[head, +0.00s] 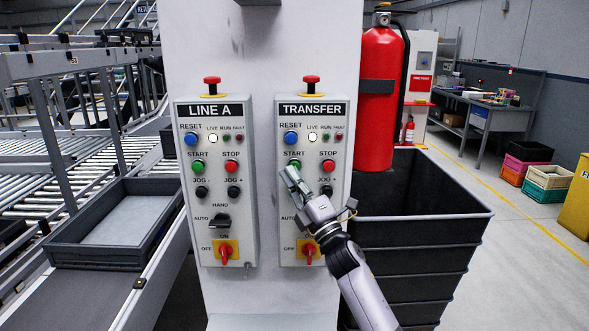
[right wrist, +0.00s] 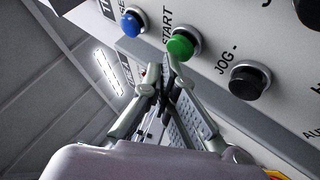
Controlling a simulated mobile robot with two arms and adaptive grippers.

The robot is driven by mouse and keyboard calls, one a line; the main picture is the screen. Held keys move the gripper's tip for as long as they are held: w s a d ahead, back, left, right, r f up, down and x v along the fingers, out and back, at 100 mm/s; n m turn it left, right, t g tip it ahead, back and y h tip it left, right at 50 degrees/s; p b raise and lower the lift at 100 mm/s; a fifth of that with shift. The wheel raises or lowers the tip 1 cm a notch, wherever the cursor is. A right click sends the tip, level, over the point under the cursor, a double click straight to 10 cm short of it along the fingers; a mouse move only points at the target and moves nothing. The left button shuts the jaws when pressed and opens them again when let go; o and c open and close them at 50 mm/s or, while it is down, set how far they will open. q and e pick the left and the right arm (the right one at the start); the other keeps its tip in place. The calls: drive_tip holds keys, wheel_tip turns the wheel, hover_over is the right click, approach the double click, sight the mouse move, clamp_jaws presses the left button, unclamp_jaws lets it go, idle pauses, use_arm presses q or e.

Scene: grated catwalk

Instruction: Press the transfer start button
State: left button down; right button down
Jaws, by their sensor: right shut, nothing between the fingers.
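The TRANSFER control box (head: 340,211) is on the right side of a white column. Its green START button (head: 294,164) shows just above the tip of my right gripper (head: 288,172). In the right wrist view the green button (right wrist: 181,46) sits right in front of the closed fingertips of my right gripper (right wrist: 167,58). Whether the tips touch it or stop just short, I cannot tell. The right gripper is shut and empty. It covers the left JOG button in the head view, while a black JOG- button (right wrist: 247,82) shows in the wrist view. My left gripper is not in view.
The similar LINE A box (head: 242,211) is to the left, with its own green START button (head: 198,167). The TRANSFER box has a red STOP button (head: 328,166), blue RESET button (head: 291,138) and red emergency stop (head: 312,80) close by. A black bin (head: 420,240) stands to the right.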

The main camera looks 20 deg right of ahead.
drive_tip(key=shift+w+d+b, duration=0.25)
drive_tip(key=shift+w+b, duration=0.35)
drive_tip(key=shift+w, duration=0.15)
idle(0.8)
drive_tip(key=shift+s, duration=0.1)
drive_tip(key=shift+s+a+p, duration=0.2)
drive_tip(key=shift+s+p, duration=0.1)
drive_tip(key=shift+s, duration=0.25)
drive_tip(key=shift+s+a+p, duration=0.15)
drive_tip(key=shift+s+p, duration=0.1)
drive_tip(key=shift+s, duration=0.3)
